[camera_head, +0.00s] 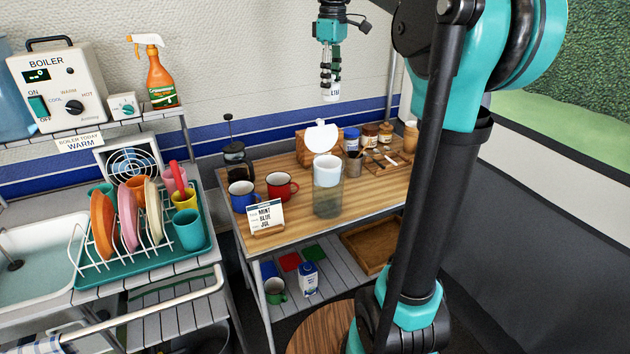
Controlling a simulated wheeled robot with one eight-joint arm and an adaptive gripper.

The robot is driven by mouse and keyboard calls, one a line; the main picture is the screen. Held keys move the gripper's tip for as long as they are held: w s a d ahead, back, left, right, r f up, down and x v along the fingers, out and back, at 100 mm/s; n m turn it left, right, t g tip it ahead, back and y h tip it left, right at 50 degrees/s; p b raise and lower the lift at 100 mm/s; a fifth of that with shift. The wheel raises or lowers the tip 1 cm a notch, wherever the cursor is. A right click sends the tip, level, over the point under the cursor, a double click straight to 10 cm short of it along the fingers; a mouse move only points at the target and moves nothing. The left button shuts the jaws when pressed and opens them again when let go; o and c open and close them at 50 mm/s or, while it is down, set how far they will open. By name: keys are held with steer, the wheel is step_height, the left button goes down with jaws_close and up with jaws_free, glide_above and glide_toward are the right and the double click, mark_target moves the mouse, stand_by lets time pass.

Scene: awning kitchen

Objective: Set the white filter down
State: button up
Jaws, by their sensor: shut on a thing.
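A wooden box with a white round piece (321,137), a French press (237,160), blue mug (242,195), red mug (281,186), menu card (265,216) and jars (369,135) stand on the counter. A dish rack (150,245) is left. Bare wood shows at the front right.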

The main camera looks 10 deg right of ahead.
step_height(320, 180, down, 20)
steer(key=shift+s+a+r, duration=0.1)
steer(key=shift+a+r, duration=0.05)
stand_by(0.4)
steer(key=shift+f, duration=0.6)
steer(key=o, duration=1.2)
steer(key=shift+r, duration=0.1)
step_height(320, 180, up, 13)
steer(key=shift+r, duration=0.1)
